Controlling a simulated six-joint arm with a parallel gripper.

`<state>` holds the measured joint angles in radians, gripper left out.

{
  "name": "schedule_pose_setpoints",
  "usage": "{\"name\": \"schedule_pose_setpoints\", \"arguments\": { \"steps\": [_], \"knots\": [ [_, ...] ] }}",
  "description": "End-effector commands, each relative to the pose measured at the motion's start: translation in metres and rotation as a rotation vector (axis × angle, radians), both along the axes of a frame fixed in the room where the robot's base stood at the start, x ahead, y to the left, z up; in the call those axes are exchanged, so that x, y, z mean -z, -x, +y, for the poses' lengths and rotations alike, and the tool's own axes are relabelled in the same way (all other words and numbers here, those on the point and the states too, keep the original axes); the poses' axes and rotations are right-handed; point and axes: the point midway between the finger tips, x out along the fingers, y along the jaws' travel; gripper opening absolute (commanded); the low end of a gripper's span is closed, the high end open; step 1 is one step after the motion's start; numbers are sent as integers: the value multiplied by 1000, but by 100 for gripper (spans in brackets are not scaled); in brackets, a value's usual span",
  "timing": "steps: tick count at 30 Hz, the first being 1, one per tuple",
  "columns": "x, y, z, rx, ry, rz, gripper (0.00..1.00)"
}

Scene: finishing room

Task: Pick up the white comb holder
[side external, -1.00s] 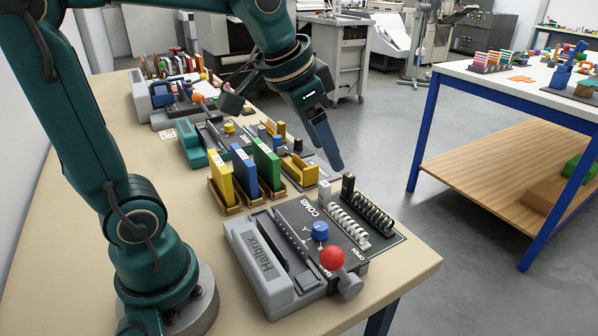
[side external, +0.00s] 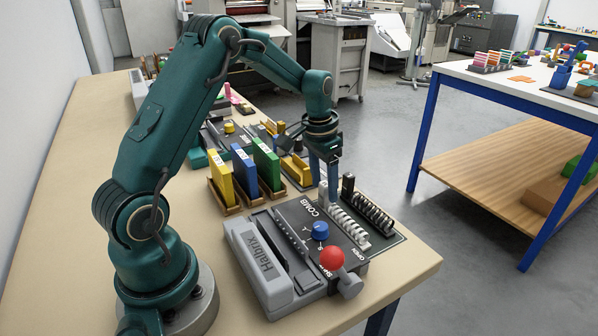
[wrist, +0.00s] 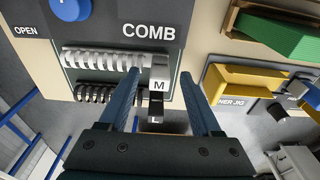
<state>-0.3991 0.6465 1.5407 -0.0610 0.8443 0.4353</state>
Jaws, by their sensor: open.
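The white comb holder (side external: 348,229) lies on the dark base of the comb machine, with a light block at its far end. In the wrist view the white comb (wrist: 100,59) runs left from its block marked M (wrist: 159,80). My gripper (side external: 328,196) is open and points down at the block end. In the wrist view its two fingers (wrist: 165,85) stand on either side of the M block, with space between. A black comb holder (side external: 372,214) lies parallel beside it; it also shows in the wrist view (wrist: 98,93), its block partly hidden.
The grey comb machine (side external: 263,262) has a blue knob (side external: 320,231) and a red ball handle (side external: 331,258). Yellow, blue and green upright pieces (side external: 266,165) stand in wooden holders close left of my gripper. A yellow jig (side external: 298,169) lies behind. The table's right edge is near.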

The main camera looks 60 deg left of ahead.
Motion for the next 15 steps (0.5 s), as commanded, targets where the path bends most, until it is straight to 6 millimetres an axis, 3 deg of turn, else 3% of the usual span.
{"name": "schedule_pose_setpoints", "arguments": {
  "steps": [6,14,15],
  "knots": [
    [19,-2,0,0,0,1,65],
    [20,-2,0,0,-1,-1,65],
    [20,-2,0,0,-1,-1,54]
  ]
}}
